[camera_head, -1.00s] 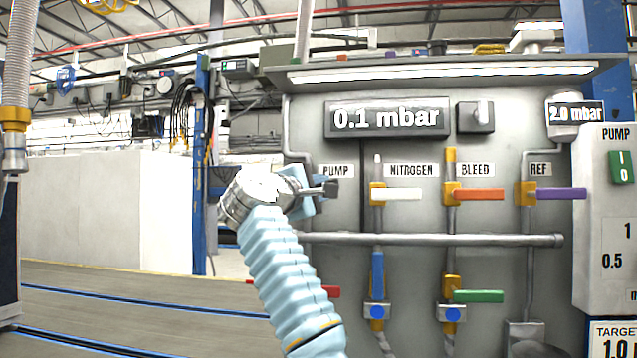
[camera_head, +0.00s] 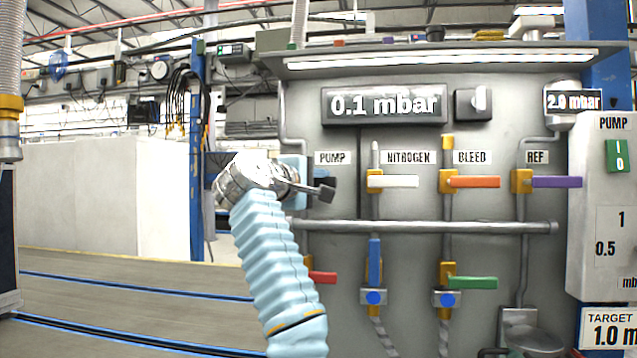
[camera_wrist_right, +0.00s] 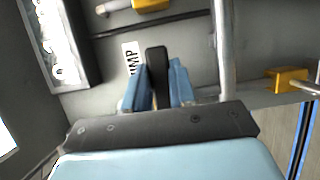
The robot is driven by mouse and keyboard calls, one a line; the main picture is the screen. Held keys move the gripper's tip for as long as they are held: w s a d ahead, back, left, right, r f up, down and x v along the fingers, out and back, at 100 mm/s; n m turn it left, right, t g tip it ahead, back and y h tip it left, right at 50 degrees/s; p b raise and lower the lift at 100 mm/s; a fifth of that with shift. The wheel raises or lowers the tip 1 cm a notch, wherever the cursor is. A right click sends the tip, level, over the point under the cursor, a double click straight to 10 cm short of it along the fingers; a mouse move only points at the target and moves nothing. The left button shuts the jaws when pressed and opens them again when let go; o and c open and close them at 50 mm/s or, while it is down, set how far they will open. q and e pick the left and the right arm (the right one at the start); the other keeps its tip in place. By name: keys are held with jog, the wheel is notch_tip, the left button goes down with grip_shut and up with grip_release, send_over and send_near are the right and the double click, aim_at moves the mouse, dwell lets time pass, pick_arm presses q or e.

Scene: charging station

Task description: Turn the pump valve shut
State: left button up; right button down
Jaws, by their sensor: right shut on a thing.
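The pump valve's dark handle (camera_head: 327,193) shows below the PUMP label (camera_head: 332,157) on the grey panel, tilted down to the right. My right gripper (camera_head: 306,183) is around it at the panel's left side. In the right wrist view, the black handle (camera_wrist_right: 156,70) stands between the two blue fingers of my right gripper (camera_wrist_right: 158,85), which is shut on it. The valve's body is hidden behind my gripper and wrist in the head view. My left gripper is in neither view.
To the right are the white nitrogen handle (camera_head: 398,181), orange bleed handle (camera_head: 477,181) and purple ref handle (camera_head: 556,181). A horizontal pipe (camera_head: 430,227) runs below. A red handle (camera_head: 322,278) is close to my right arm. The display (camera_head: 385,105) reads 0.1 mbar.

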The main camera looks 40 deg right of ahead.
jog(key=c, duration=0.9)
grip_release()
jog(key=b+v, duration=0.3)
jog(key=v, duration=1)
jog(key=shift+s+a, duration=0.1)
jog(key=shift+a, duration=0.3)
